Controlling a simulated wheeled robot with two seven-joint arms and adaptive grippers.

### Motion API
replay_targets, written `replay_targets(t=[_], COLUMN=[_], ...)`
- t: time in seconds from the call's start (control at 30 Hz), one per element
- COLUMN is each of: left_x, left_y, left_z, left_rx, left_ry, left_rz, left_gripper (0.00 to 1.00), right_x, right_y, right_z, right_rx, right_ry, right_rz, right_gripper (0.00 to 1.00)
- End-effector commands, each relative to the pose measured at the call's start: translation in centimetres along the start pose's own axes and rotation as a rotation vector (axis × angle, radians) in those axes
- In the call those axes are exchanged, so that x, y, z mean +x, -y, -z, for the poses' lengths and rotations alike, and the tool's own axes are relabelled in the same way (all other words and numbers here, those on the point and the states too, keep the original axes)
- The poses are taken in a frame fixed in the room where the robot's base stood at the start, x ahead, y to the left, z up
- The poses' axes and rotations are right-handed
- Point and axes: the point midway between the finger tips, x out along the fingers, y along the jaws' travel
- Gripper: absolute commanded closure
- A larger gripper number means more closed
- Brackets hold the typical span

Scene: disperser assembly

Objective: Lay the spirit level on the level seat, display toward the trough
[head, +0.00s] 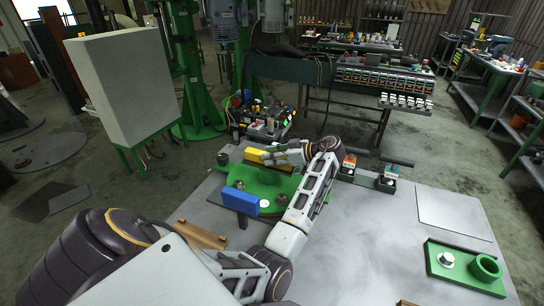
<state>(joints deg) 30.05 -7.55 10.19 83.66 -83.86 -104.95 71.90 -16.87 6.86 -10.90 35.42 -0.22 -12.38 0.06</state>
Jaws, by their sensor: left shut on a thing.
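The spirit level (254,156) appears as a yellow bar at the far edge of the grey table, and its display cannot be made out. My left gripper (272,157) is shut on it; the fingers are small and partly hidden by the hand. They are above the far side of a green casting (264,187) with a curved edge. The level seat and the trough cannot be told apart clearly from the other parts. Whether the level touches anything below is unclear. My right gripper is not in view.
A blue block (239,200) stands in front of the green casting. A tan wooden piece (202,235) lies at the table's left edge. Small dark boxes (387,180) stand to the right. A green plate with a ring (485,267) sits at right. The table's middle (370,245) is clear.

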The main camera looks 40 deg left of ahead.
Motion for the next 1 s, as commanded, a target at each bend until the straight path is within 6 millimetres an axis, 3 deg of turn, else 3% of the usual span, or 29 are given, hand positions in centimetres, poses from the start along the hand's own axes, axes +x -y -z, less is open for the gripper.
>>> replay_targets(t=[0.1,0.13,0.3,0.5,0.8,1.0], left_x=[0.1,0.1,0.1,0.1,-0.1,-2.1], left_y=[0.0,0.0,0.0,0.0,0.0,-0.1], left_z=[-0.1,-0.2,-0.1,-0.1,0.1,0.0], left_rx=[-0.002,0.0,0.0,0.0,0.0,-0.001], left_ry=[-0.001,0.0,0.0,0.0,0.0,0.001], left_rz=[-0.001,0.0,0.0,0.0,0.0,-0.001], left_gripper=[1.0,0.67,0.48,0.48,0.48,0.48], right_x=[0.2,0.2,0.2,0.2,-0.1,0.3], right_y=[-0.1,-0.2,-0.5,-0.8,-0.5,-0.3], right_z=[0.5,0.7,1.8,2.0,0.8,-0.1], right_rx=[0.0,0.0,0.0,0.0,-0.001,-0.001], right_ry=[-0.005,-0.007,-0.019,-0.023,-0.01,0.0], right_rz=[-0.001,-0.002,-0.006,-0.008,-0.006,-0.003], right_gripper=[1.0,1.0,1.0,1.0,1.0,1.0])
